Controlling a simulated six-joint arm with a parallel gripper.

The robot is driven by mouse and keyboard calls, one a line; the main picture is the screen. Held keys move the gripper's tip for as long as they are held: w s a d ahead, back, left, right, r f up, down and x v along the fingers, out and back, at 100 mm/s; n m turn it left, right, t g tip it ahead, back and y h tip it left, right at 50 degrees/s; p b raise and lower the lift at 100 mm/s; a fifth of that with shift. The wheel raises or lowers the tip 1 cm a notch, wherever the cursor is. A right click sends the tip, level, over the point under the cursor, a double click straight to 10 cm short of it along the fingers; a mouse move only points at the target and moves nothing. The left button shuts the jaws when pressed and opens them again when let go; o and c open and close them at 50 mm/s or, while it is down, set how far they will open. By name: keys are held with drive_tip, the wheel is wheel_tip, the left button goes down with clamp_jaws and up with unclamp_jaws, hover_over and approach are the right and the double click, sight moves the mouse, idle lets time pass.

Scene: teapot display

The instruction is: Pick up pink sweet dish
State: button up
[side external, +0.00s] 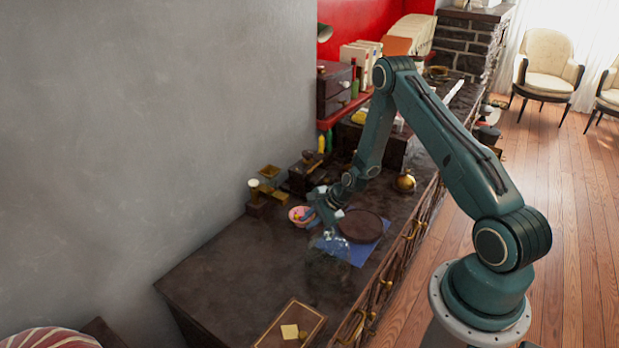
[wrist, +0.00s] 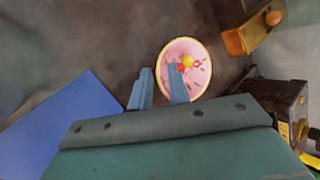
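The pink sweet dish (wrist: 201,80) is a small round bowl with a pale yellow rim and small red, yellow and green items in it. It shows upper middle in the wrist view. In the side view the dish (side external: 296,218) sits on the dark tabletop. My gripper (wrist: 160,69) is open, its blue fingers apart. The right finger overlaps the dish in the picture and the left finger lies outside its left rim. I cannot tell whether either touches it. In the side view my gripper (side external: 322,212) is just right of the dish.
A blue mat (wrist: 62,122) lies left in the wrist view; in the side view a dark round plate (side external: 360,227) rests on it. A brass scale (side external: 269,184) and a dark wooden machine (side external: 305,175) stand behind the dish. A clear glass vessel (side external: 328,262) is nearby.

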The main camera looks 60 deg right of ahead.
drive_tip(key=shift+c, duration=0.5)
clamp_jaws()
drive_tip(key=shift+r, duration=0.2)
wheel_tip(320, 180, up, 20)
drive_tip(key=shift+f, duration=0.15)
idle(0.4)
idle(0.6)
